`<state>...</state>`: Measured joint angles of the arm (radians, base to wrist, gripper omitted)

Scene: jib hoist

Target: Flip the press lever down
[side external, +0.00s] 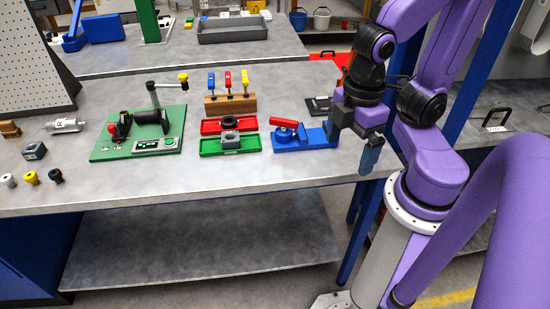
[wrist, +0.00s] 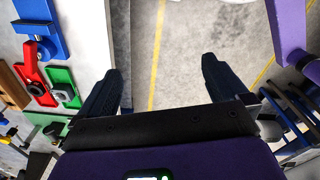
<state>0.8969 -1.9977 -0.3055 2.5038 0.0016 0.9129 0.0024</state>
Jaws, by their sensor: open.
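I cannot tell whether this handle is the press lever. The blue fixture also shows at the upper left of the wrist view (wrist: 42,32), partly cut off. My gripper (side external: 368,160) is just right of the fixture, apart from it, and points down at the bench's front right edge. In the wrist view my gripper (wrist: 160,70) is open, with nothing between its fingers and bare floor beyond.
Red (side external: 229,125) and green (side external: 230,144) trays holding parts lie left of the fixture. A wooden rack (side external: 231,104) with colored handles stands behind them. A green board (side external: 108,151) with a small hoist is farther left. The front bench strip below the trays is clear.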

